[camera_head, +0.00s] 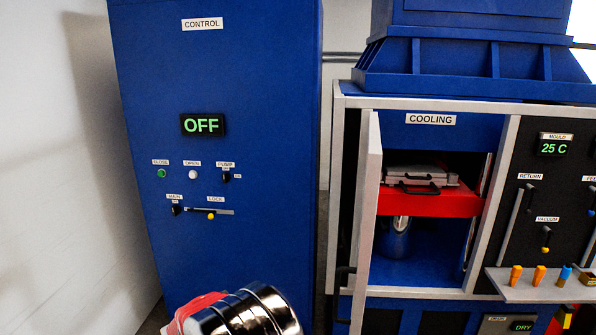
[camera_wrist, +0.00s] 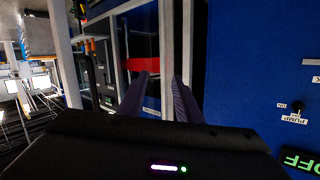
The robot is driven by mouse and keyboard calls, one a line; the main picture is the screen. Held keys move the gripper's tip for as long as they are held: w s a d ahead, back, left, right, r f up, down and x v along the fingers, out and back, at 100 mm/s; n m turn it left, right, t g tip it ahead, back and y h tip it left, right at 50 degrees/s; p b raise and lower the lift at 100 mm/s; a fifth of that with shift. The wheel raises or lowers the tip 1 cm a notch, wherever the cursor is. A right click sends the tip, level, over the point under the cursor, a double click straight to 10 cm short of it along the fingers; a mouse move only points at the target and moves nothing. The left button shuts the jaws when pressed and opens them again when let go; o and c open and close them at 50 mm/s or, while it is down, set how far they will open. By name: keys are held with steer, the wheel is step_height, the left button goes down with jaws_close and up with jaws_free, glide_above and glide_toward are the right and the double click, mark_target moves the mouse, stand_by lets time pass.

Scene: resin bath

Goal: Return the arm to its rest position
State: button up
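My gripper (camera_wrist: 161,78) shows in the wrist view, its two dark fingers apart with nothing between them. Beyond the fingers is the open cooling cabinet with its red shelf (camera_wrist: 143,46). The blue control cabinet (camera_wrist: 245,60) fills the right of that view, turned on its side. My gripper's fingers do not show in the head view.
In the head view the control cabinet (camera_head: 240,90) reads OFF. The cooling cabinet's door (camera_head: 369,200) stands open. A metal mould (camera_head: 418,174) lies on the red shelf (camera_head: 430,202). A small ledge (camera_head: 535,291) with coloured items juts out at right.

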steer(key=w+a+n+t+y, duration=0.1)
steer(key=w+a+n+y, duration=0.1)
steer(key=a+n+y, duration=0.65)
steer(key=s+a+r+n+g+y, duration=0.1)
steer(key=s+r+g+y, duration=0.1)
steer(key=s+y, duration=0.25)
steer(key=s+r+n+g+y, duration=0.1)
steer(key=s+r+g+y, duration=0.15)
steer(key=s, duration=0.35)
steer(key=s+d+r+n+g+h, duration=0.1)
steer(key=s+d+r+g, duration=0.15)
steer(key=s+d, duration=0.9)
steer(key=s+d+r+n+g+h, duration=0.1)
steer(key=s+d+r+g+h, duration=0.15)
steer(key=s+d, duration=0.85)
steer(key=s+d+r+m+t, duration=0.1)
steer(key=s+d+r, duration=0.1)
steer(key=d, duration=0.4)
steer(key=s+d+r+t+h, duration=0.1)
steer(key=s+d+r+t, duration=0.1)
steer(key=d+r, duration=0.2)
steer(key=shift+s+d+r+m, duration=0.25)
steer(key=shift+s+d+m, duration=0.1)
steer(key=shift+d, duration=0.5)
